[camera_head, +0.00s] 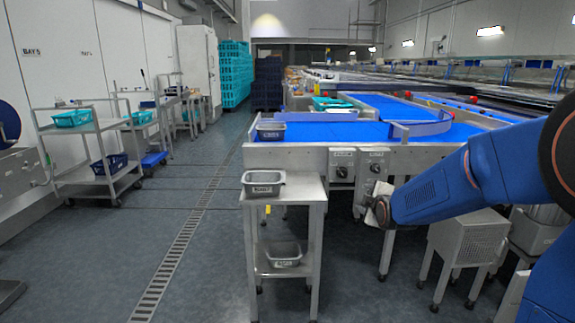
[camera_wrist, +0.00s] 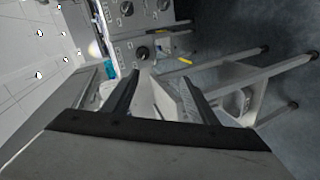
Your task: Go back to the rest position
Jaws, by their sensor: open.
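My gripper (camera_wrist: 160,90) is open in the wrist view, with its two dark fingers spread apart and nothing between them. In the head view my blue arm reaches in from the right and my gripper (camera_head: 376,212) is small, in front of the conveyor's control panel. The panel carries dark knobs; one knob (camera_head: 375,168) sits just above my gripper in the head view. A knob (camera_wrist: 142,53) also shows beyond the fingertips in the wrist view, apart from them.
A small steel stand (camera_head: 312,194) left of my gripper holds a grey tray (camera_head: 264,191) on top and another tray (camera_head: 284,262) below. The blue conveyor (camera_head: 330,132) runs behind. A perforated steel box (camera_head: 468,240) stands below my arm. The floor at left is clear up to the carts.

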